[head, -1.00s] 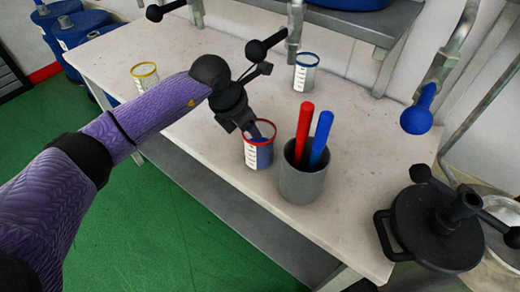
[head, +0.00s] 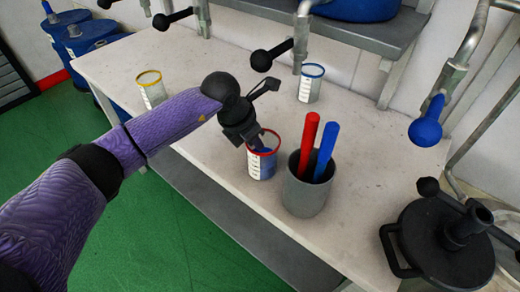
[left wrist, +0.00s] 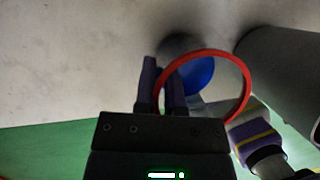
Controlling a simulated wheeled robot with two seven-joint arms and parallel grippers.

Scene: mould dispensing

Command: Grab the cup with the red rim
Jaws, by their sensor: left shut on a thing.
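The clear cup with the red rim (head: 261,165) stands on the white table beside a grey holder, with blue contents or a blue scale showing through its side. My left gripper (head: 257,145) reaches down to its rim from the upper left and is shut on the cup wall. In the left wrist view the red rim (left wrist: 247,88) passes between the two purple fingers (left wrist: 162,92), and blue shows inside the cup. In the head view the cup looks upright or nearly so; whether its base touches the table is unclear.
The grey holder (head: 305,195) with a red and a blue stick stands close right of the cup. A yellow-rimmed cup (head: 152,92) and a blue-rimmed cup (head: 310,88) stand further back. Dispenser taps with ball handles hang above. A black lidded device (head: 440,250) is at the right.

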